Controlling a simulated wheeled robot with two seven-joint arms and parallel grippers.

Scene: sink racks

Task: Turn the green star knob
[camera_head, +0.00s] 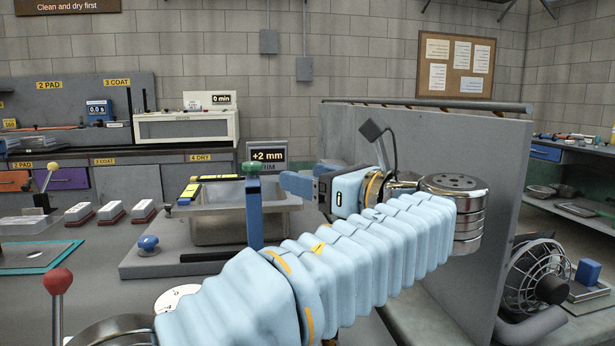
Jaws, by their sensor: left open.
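The green star knob (252,168) sits on top of an upright blue post (254,215) at the front of a metal tray-like fixture (215,226). My left gripper (288,183) comes in from the right of the knob, at the end of the light-blue sleeved arm, its fingers pointing left. It is open, and a small gap shows between its fingertips and the knob. The gripper's far finger is mostly hidden. A small display (267,156) behind the knob reads "+2 mm". My right gripper is not in view.
A grey panel (470,160) stands behind my left wrist. A blue knob (148,244) is on the fixture's left front. A red ball-topped lever (57,282) rises at the lower left. Several red-and-white blocks (111,211) lie on the left bench. A fan (535,275) stands at the right.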

